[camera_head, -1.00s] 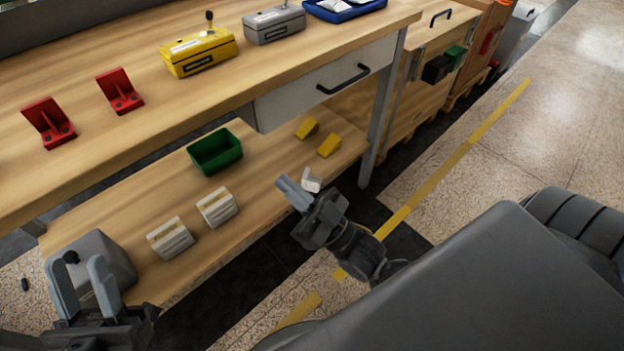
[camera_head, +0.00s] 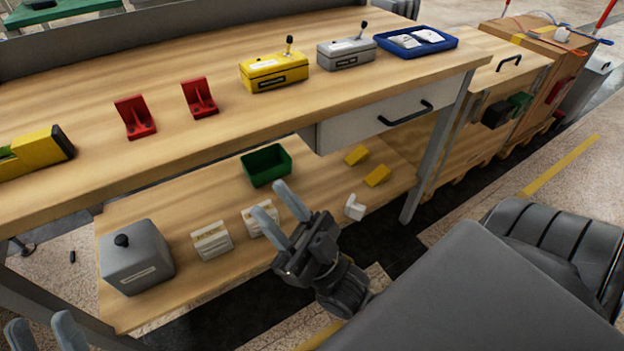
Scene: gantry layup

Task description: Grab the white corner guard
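The white corner guard (camera_head: 354,208) is a small white angled piece on the lower wooden shelf, near its front right end, left of the table leg. My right gripper (camera_head: 278,214) is open and empty, with two grey fingers pointing up and left. It is left of the corner guard and apart from it, in front of the white blocks in this view. My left gripper (camera_head: 48,335) shows only its two fingertips at the bottom left edge. They are spread apart with nothing visible between them.
On the lower shelf (camera_head: 200,285) are a grey box (camera_head: 137,257), two white blocks (camera_head: 212,240), a green bin (camera_head: 266,165) and two yellow blocks (camera_head: 377,176). A table leg (camera_head: 437,150) stands right of the guard. The upper worktop overhangs the shelf.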

